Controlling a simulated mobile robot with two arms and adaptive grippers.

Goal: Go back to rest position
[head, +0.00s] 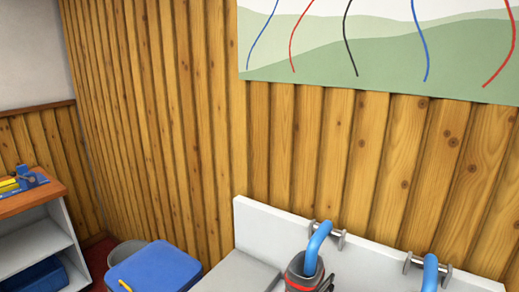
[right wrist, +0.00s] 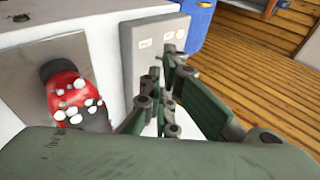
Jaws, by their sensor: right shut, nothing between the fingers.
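My right gripper (right wrist: 166,76) shows in the right wrist view. Its dark green fingers are shut with nothing between them, in front of a white panel (right wrist: 158,42). No gripper can be made out in the head view, and my left gripper is in neither view.
A red and dark item with white spots (right wrist: 74,100) is left of my right gripper. In the head view, blue curved tubes (head: 319,238) on metal brackets stand at a white bench (head: 270,232), near a dark grey and red item (head: 302,272). A shelf (head: 35,238) stands left.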

